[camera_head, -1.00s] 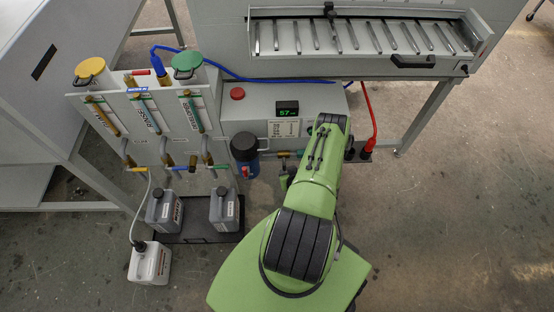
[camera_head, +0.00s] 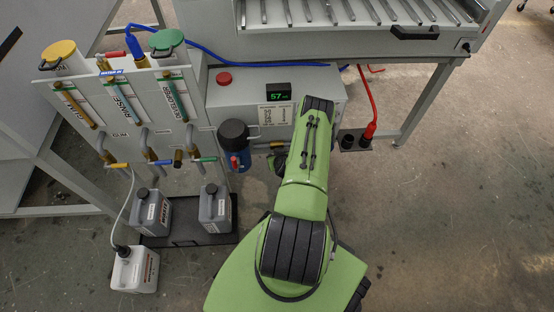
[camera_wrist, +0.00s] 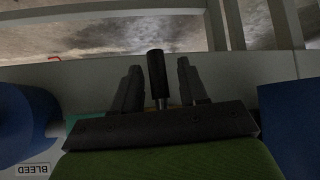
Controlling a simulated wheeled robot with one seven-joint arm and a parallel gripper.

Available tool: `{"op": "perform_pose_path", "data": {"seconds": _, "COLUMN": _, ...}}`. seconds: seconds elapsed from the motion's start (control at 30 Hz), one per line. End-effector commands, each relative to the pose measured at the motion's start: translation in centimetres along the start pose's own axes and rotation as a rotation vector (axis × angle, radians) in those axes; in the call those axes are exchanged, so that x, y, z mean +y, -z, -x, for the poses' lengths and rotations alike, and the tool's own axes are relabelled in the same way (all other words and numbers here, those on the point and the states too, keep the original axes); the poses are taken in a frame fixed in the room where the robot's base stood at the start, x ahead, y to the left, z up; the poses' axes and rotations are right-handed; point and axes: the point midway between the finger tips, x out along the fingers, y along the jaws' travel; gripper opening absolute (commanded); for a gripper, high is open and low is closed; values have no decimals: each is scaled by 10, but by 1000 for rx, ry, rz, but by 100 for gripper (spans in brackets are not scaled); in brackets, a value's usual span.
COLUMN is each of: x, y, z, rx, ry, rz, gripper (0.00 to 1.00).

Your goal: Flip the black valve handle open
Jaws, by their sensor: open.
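The black valve handle (camera_wrist: 156,70) is a dark rod with a thin metal stem below it, in the middle of the wrist view. My gripper (camera_wrist: 160,84) is open, with one dark finger on each side of the handle. A gap shows between each finger and the handle, and I see no clear contact. In the head view my green arm covers the handle, and only a dark part of my gripper (camera_head: 276,163) shows at the arm's left side, below the grey cabinet front.
A blue filter with a black cap (camera_head: 234,135) stands just left of my arm. The grey cabinet (camera_head: 325,95) is behind it. A red hose (camera_head: 370,100) runs down to a black holder on the right. Grey jugs (camera_head: 215,208) stand at lower left. Floor at right is clear.

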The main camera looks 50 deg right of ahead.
Motion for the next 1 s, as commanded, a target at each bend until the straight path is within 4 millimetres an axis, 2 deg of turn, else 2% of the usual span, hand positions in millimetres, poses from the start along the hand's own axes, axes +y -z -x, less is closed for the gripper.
{"op": "perform_pose_path", "data": {"seconds": 0.1, "x": 0, "y": -1, "z": -10, "rx": -1, "ry": -1, "rz": -1, "gripper": 43}}
{"op": "perform_pose_path", "data": {"seconds": 0.37, "x": 0, "y": 0, "z": -10, "rx": -2, "ry": -1, "rz": 0, "gripper": 42}}
{"op": "perform_pose_path", "data": {"seconds": 0.63, "x": 0, "y": 0, "z": -10, "rx": -2, "ry": -1, "rz": 0, "gripper": 0}}
{"op": "perform_pose_path", "data": {"seconds": 1.0, "x": -3, "y": -1, "z": -8, "rx": -4, "ry": -4, "rz": 6, "gripper": 0}}
